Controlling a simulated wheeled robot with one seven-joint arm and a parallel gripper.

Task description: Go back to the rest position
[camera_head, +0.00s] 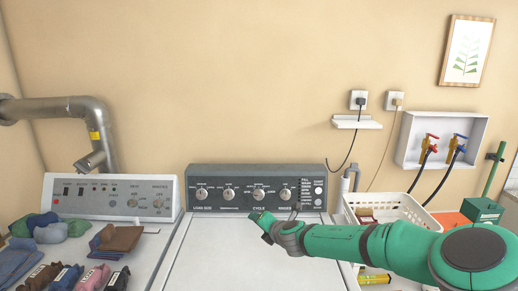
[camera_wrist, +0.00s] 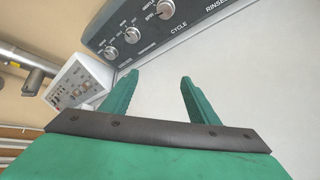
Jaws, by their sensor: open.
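My gripper (camera_head: 264,222) is at the end of my green arm, which reaches in from the right in the head view. It is over the white top of the middle washer (camera_head: 215,262), in front of its dark control panel (camera_head: 258,194). In the wrist view, the two green fingers of my gripper (camera_wrist: 157,98) stand apart with nothing between them. The white washer top (camera_wrist: 245,85) lies beyond the fingers, and the dark panel with knobs (camera_wrist: 150,25) is at the top.
Folded clothes (camera_head: 115,239) and several rolled garments lie on the left machine, which has a light panel (camera_head: 110,197). A white basket (camera_head: 425,213) and a green box (camera_head: 482,211) stand at right, near my arm. A metal pipe (camera_head: 50,109) runs along the left wall. The middle washer top is clear.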

